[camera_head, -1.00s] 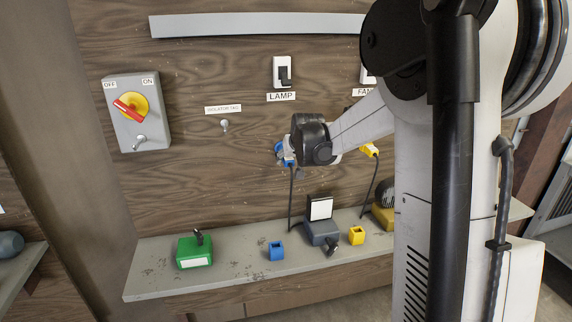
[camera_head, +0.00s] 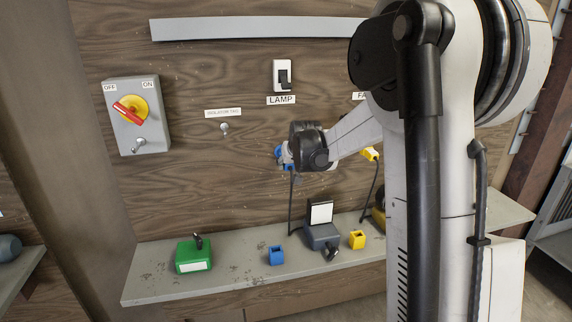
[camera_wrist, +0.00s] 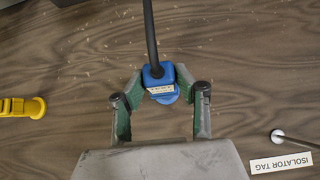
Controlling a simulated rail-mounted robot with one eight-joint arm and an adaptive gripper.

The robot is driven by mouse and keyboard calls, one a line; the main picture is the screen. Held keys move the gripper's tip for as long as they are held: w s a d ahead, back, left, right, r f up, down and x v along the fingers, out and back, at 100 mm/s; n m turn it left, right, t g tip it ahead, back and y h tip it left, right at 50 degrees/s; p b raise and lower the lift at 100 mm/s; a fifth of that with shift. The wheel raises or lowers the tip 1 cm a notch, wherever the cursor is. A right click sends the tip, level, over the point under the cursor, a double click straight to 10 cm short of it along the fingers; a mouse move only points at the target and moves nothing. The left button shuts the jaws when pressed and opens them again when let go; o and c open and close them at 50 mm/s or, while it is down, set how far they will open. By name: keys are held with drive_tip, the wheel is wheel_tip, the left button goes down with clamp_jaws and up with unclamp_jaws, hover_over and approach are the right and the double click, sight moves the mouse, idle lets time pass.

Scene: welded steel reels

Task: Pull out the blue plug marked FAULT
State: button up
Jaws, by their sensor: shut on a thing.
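The blue plug (camera_wrist: 158,76) shows in the wrist view with a black cord running up from it in the picture. A small white label is on it, too small to read. My gripper (camera_wrist: 160,82) has its green-lined fingers closed on the plug's two sides. A round blue part (camera_wrist: 167,98) shows just beyond the plug; I cannot tell whether they touch. In the head view my gripper (camera_head: 289,158) is in front of the wooden panel, with blue showing at its tip and the cord hanging down. The wrist hides most of the plug there.
A yellow plug (camera_head: 370,154) is on the panel to the right. The shelf (camera_head: 150,284) below carries a green box (camera_head: 194,255), a blue block (camera_head: 276,255), a grey box (camera_head: 321,233) and a yellow block (camera_head: 357,240). An isolator switch (camera_head: 136,116) is at left.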

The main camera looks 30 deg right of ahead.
clamp_jaws()
drive_tip(key=shift+s+a, duration=0.15)
drive_tip(key=shift+s, duration=0.5)
idle(0.4)
drive_tip(key=s+a, duration=0.2)
drive_tip(key=s, duration=0.5)
drive_tip(key=shift+s+f+b, duration=0.2)
drive_tip(key=shift+s+b, duration=0.1)
drive_tip(key=shift+b, duration=0.15)
idle(0.8)
